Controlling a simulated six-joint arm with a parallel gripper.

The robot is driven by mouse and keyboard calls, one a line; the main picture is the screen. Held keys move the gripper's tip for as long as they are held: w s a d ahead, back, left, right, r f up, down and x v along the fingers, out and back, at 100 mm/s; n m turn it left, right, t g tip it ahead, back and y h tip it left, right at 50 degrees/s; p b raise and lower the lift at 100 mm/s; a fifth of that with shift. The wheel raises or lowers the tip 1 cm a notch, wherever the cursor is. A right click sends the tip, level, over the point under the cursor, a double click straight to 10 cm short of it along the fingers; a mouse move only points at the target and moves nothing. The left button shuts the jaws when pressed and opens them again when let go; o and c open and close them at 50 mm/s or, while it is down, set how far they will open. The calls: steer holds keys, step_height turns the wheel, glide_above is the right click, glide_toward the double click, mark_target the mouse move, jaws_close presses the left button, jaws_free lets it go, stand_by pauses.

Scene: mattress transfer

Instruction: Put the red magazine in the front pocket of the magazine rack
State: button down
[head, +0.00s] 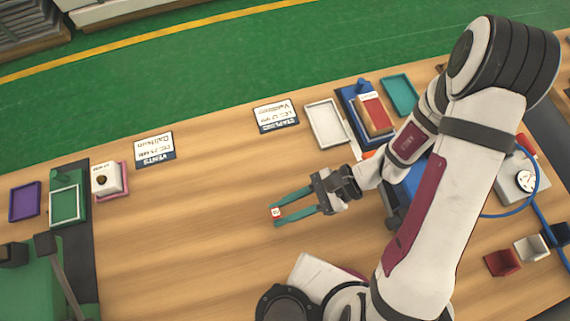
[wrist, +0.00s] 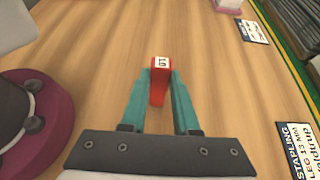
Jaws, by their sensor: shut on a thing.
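My gripper (head: 278,216) is shut on a small red block-like piece with a white numbered label, which I take to be the red magazine (wrist: 158,90). The teal fingers (wrist: 161,82) close on its two sides in the wrist view. In the head view mostly its white label shows, at the fingertips over the bare middle of the bench. The gap between it and the wood is hard to judge. I cannot clearly make out the magazine rack or its front pocket. A blue piece (head: 394,207) is partly hidden by my arm.
On the wooden bench (head: 200,220), a white tray (head: 326,122), a blue tray with a red-and-tan box (head: 374,110) and a teal tray (head: 399,95) stand at the back. Label cards (head: 275,115) lie nearby. The left-centre is clear.

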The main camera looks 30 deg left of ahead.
steer(key=c, duration=0.7)
jaws_free()
steer(key=shift+o, duration=0.2)
steer(key=v, duration=1.2)
step_height(320, 180, up, 6)
steer(key=s+d+n+t+h, duration=0.1)
steer(key=s+d+t+h, duration=0.1)
steer(key=h, duration=0.1)
steer(key=shift+d+n, duration=0.25)
steer(key=shift+n, duration=0.15)
steer(key=shift+o, duration=0.2)
steer(key=s+d+r+n+t+h, duration=0.1)
steer(key=s+d+r+t+h, duration=0.2)
steer(key=t, duration=0.3)
steer(key=shift+s+d+r+n+h, duration=0.3)
steer(key=shift+s+d+r, duration=0.15)
steer(key=shift+s+d, duration=0.35)
steer(key=shift+o, duration=0.3)
steer(key=shift+d, duration=0.25)
